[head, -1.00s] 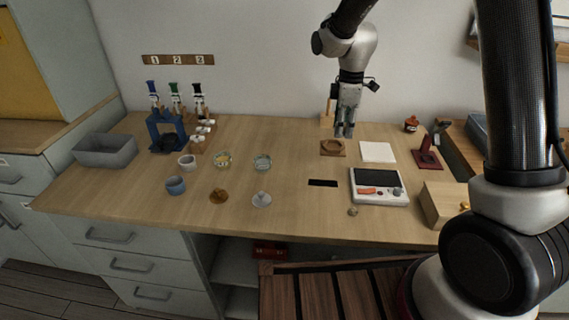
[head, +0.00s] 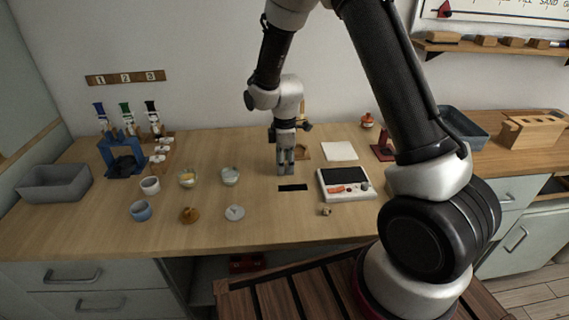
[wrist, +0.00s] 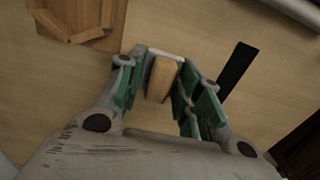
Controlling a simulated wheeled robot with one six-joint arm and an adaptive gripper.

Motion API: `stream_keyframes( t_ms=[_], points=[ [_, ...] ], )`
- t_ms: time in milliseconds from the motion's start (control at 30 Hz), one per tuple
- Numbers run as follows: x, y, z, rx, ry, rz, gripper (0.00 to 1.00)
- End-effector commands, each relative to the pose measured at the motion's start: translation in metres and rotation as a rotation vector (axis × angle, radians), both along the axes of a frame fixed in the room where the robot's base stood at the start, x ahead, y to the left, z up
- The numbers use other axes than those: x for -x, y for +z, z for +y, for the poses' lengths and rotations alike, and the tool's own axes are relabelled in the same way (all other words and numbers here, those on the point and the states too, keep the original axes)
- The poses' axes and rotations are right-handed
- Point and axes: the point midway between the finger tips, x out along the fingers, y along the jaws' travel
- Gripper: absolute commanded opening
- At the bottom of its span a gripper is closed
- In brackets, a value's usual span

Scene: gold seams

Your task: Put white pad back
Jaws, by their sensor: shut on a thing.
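My gripper (head: 285,170) points down over the table, just behind the black slot (head: 292,188). In the wrist view my gripper (wrist: 162,78) is shut on a tan, rounded block (wrist: 162,80) with a white edge at its far side. The block's underside is hidden, so I cannot tell whether this is the white pad or how high it is above the table. A flat white square (head: 340,150) lies on the table, right of the wooden holder (head: 302,152), which also shows in the wrist view (wrist: 85,22).
A white device with a dark panel (head: 346,183) stands right of the slot, with a small knob-like piece (head: 326,211) near it. Small bowls, including a blue one (head: 140,211), and a grey bin (head: 55,183) are at left.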

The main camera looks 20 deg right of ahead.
Motion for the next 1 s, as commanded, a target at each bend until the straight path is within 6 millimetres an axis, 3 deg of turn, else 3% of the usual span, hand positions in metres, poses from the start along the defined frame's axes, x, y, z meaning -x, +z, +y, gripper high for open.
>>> stream_keyframes(
  t_ms=[333,367,467,800,1000],
  points=[
    [-0.001,-0.003,0.0,-0.001,0.0,-0.002,0.09],
    [-0.001,-0.003,0.0,-0.001,0.0,-0.002,0.4],
    [-0.001,-0.003,0.0,-0.001,0.0,-0.002,0.56],
    [-0.001,0.0,0.0,0.0,0.0,-0.003,0.56],
    [-0.002,0.028,0.001,-0.002,0.0,-0.006,0.56]
  ],
)
